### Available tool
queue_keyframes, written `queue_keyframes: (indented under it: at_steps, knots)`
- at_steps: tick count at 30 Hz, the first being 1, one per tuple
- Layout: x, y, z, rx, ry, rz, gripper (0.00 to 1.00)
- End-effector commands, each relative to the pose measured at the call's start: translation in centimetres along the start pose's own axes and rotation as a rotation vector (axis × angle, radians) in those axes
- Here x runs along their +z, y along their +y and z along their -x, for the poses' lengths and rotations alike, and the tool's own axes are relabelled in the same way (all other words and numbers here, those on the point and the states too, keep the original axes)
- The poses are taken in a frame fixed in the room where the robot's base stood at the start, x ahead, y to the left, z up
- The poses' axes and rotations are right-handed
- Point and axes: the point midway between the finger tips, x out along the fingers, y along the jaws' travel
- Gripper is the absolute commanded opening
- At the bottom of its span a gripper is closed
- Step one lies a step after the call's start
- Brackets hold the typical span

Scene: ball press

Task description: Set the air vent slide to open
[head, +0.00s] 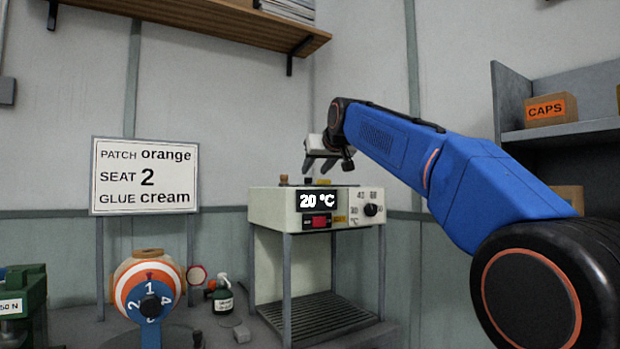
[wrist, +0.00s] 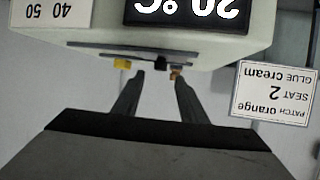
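The heater box (head: 272,210) is a cream cabinet on a grey stand, with a display reading 20 °C. On its top, a small dark knob (head: 308,180), likely the air vent slide, stands between a yellow mark (head: 323,182) and a brownish piece (head: 284,181). In the wrist view, which is upside down, the dark knob (wrist: 161,65) shows beyond the fingertips. My gripper (head: 316,168) is just above the box top, pointing down. It also shows in the wrist view (wrist: 158,78), fingers apart and nothing between them. I cannot tell contact with the knob.
A sign (head: 145,176) reads patch orange, seat 2, glue cream. A striped ball (head: 135,280) with a numbered dial stands lower left. A small bottle (head: 223,300) is beside the stand. The shelf (head: 560,133) with a CAPS box (head: 551,111) is at right.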

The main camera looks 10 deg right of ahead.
Motion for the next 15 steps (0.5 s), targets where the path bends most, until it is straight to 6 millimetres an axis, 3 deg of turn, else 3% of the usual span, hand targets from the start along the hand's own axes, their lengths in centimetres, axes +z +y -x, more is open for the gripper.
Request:
queue_keyframes:
  at_steps: [6, 15]
  knots:
    - [0.1, 0.0, -3.7, 0.0, -0.001, 0.0, 0.39]
    - [0.0, 0.0, -6.2, 0.0, 0.0, 0.0, 0.39]
